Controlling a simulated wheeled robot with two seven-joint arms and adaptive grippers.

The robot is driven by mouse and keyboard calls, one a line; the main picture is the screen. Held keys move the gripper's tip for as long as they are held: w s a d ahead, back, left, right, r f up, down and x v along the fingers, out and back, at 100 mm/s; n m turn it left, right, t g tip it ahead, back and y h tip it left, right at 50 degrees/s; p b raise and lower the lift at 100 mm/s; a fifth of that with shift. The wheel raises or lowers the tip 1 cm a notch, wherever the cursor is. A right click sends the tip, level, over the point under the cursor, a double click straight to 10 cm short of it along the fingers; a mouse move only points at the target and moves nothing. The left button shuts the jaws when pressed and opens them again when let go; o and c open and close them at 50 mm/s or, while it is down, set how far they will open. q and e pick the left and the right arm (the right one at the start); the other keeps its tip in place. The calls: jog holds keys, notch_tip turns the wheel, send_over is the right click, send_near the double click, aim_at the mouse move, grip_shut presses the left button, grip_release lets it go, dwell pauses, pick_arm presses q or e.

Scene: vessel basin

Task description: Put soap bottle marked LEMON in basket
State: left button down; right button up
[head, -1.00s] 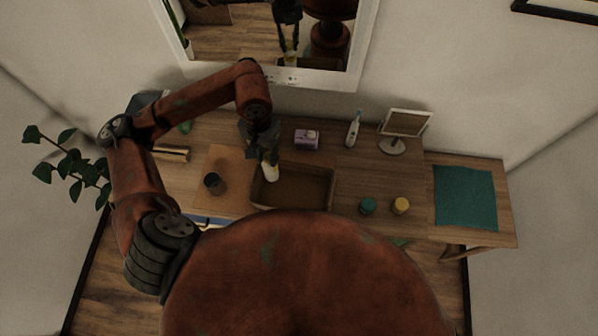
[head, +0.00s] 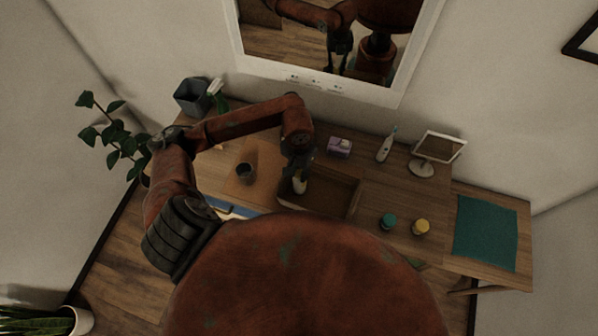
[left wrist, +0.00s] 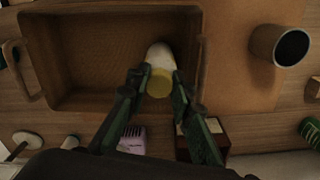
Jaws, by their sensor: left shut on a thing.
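My left gripper (head: 298,176) is shut on a white bottle (head: 299,187) with a yellow cap. The left wrist view shows the fingers (left wrist: 160,82) on either side of the cap, with the bottle's white body (left wrist: 160,54) beyond them. No LEMON marking can be read. The bottle is over the left end of the brown basket (head: 355,199) in the head view, within its outline. In the left wrist view it is near the right end wall of the basket (left wrist: 110,101). Whether it touches the basket floor I cannot tell. My right gripper is not seen.
A dark cup (head: 245,173) stands on a tan mat left of the basket. Teal-topped (head: 388,222) and yellow-topped (head: 421,227) jars stand to its right. Behind are a purple-white box (head: 340,147), a toothbrush (head: 387,146) and a small framed stand (head: 440,147).

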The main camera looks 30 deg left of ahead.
pick_arm(q)
jog(key=c, duration=2.2)
grip_release()
jog(key=shift+w+f, duration=0.25)
jog(key=shift+w, duration=0.1)
jog(key=shift+o, duration=1.1)
jog(key=shift+s+r, duration=0.1)
jog(key=shift+o, duration=1.3)
jog(key=shift+s, duration=0.2)
jog(key=shift+w, duration=0.15)
jog(key=shift+r, duration=0.55)
notch_tip(320, 180, up, 11)
jog(key=b, duration=0.2)
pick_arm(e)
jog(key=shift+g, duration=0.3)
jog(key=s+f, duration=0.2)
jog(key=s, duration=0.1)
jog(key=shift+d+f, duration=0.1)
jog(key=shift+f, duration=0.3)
